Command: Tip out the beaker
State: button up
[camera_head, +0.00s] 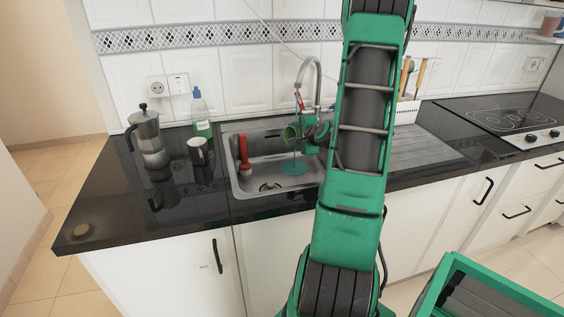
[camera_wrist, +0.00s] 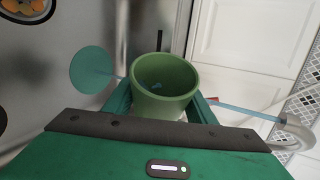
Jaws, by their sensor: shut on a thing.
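The green beaker (camera_head: 290,133) is over the sink, tilted well over with its mouth toward the left in the head view. My gripper (camera_head: 306,132) is shut on it, one finger on each side. In the wrist view the beaker (camera_wrist: 165,76) sits between the fingers, its open mouth in sight, with a small teal-blue spot inside. A thin blue stream (camera_wrist: 245,109) runs from the tap toward the beaker. A teal disc of liquid (camera_head: 294,168) lies below on the sink floor. Whether the stream enters the beaker or passes beside it, I cannot tell.
The tap (camera_head: 318,84) rises behind my gripper. The front left counter is mostly clear.

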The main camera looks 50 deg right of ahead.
aim_at(290, 129)
jog(key=shift+a+r+n+h, duration=0.3)
jog(key=shift+h, duration=0.1)
dwell(0.3)
jog(key=shift+a+r+n+t+h+p, duration=0.2)
jog(key=shift+r+n+h+p, duration=0.2)
jog(key=shift+n+h+p, duration=0.15)
jog(key=shift+a+r+n+t+h+p, duration=0.2)
jog(key=shift+r+n+h+p, duration=0.25)
jog(key=shift+n+p, duration=0.2)
dwell(1.8)
jog(key=shift+w+a+r+n+t+h+p, duration=0.15)
jog(key=shift+a+r+n+h, duration=0.15)
jog(key=shift+n, duration=0.2)
jog(key=shift+a+r+n+t+h+p, duration=0.15)
jog(key=shift+r+n+h, duration=0.05)
jog(key=shift+n+h, duration=0.25)
dwell(1.2)
